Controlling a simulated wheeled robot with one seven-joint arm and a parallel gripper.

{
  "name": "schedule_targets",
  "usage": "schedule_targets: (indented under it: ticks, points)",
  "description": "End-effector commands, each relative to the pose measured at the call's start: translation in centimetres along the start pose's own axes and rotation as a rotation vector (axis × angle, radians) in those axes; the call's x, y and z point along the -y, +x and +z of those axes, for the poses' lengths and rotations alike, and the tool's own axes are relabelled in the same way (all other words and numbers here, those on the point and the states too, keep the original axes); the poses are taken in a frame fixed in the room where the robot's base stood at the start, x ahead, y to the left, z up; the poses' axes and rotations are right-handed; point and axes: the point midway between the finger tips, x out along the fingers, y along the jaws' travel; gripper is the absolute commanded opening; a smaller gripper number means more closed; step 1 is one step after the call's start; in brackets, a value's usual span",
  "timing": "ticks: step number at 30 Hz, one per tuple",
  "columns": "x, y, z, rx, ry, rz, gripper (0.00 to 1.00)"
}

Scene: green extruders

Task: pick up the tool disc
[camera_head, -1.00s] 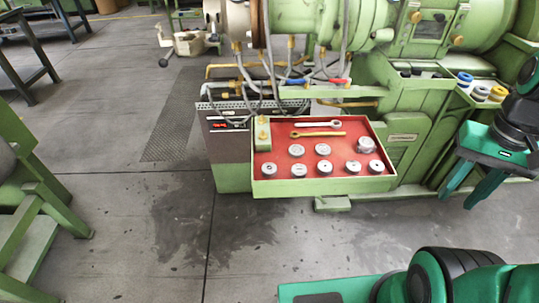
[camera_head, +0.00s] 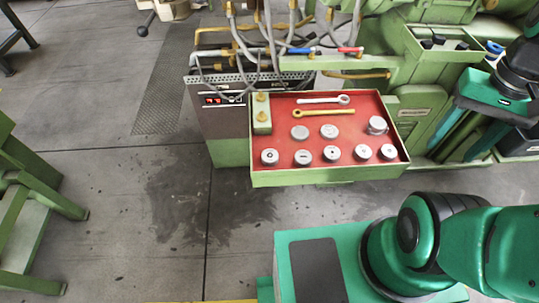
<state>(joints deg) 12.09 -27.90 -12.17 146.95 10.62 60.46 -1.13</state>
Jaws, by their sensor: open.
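Several silver discs stand in the red-lined green tray (camera_head: 345,177); I cannot tell which one is the tool disc. A front row runs across the tray, including a disc at the left (camera_head: 270,157), one in the middle (camera_head: 331,154) and one at the right (camera_head: 388,152). Behind them are two flatter discs (camera_head: 300,132) (camera_head: 330,131) and a taller one (camera_head: 378,125) near the right wall. My gripper (camera_head: 449,154) is at the right, beyond the tray's right side. Its two teal fingers point down and are apart, with nothing seen between them.
A silver wrench (camera_head: 323,100) and a brass-coloured wrench (camera_head: 317,112) lie at the tray's back. A green block with brass knobs (camera_head: 261,114) fills its back left corner. Hoses and the green machine (camera_head: 430,75) stand behind.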

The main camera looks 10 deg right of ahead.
Motion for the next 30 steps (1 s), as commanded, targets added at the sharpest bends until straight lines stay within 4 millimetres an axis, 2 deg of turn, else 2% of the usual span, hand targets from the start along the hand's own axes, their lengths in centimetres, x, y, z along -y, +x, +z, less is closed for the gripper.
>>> schedule_targets:
  ticks: [2, 4, 8, 12, 17, 20, 24, 27, 30]
  points:
    - [0.3, -0.2, -0.2, -0.013, -0.042, 0.001, 0.65]
    - [1.3, -0.1, -1.2, -0.016, -0.125, 0.014, 0.65]
    - [4.9, 0.8, -4.3, -0.021, -0.398, 0.044, 0.65]
    - [11.0, 2.6, -7.2, -0.025, -0.781, 0.065, 0.65]
    - [19.2, 5.8, -8.7, -0.028, -1.222, 0.059, 0.65]
    - [24.7, 8.2, -8.2, -0.029, -1.495, 0.037, 0.65]
    - [31.8, 11.8, -6.2, -0.038, -1.839, -0.012, 0.65]
    - [35.7, 13.9, -4.3, -0.049, -2.028, -0.051, 0.65]
    - [38.3, 15.4, -2.5, -0.06, -2.162, -0.085, 0.65]
